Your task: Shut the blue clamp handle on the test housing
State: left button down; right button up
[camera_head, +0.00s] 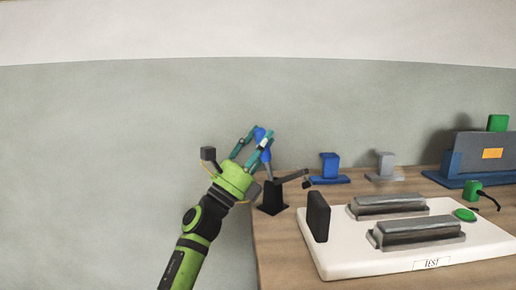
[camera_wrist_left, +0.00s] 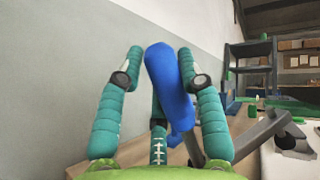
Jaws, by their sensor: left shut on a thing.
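The blue clamp handle (camera_head: 265,153) stands roughly upright above the clamp's black base (camera_head: 271,199) at the table's left end. The clamp's grey arm (camera_head: 293,176) points right, with a dark tip raised above the surface. My left gripper (camera_head: 256,138) is shut on the blue handle; its fingers hide part of it. In the left wrist view the handle (camera_wrist_left: 168,78) stands between the teal fingers, and the grey arm (camera_wrist_left: 245,140) runs to the right. The white test housing (camera_head: 345,262), labelled TEST, lies right of the clamp. My right gripper is not in view.
Blue (camera_head: 330,168) and grey (camera_head: 384,166) stands are behind. The wall is close behind the table.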

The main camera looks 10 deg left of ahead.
pick_arm(q)
jog(key=shift+r, duration=0.1)
dwell(0.3)
jog(key=c, duration=0.8)
grip_release()
jog(key=shift+o, duration=0.2)
jog(key=shift+s+a+f, duration=0.1)
jog(key=shift+a+f, duration=0.05)
jog(key=shift+f, duration=0.1)
jog(key=v, duration=1.1)
jog(key=shift+s+a+f, duration=0.15)
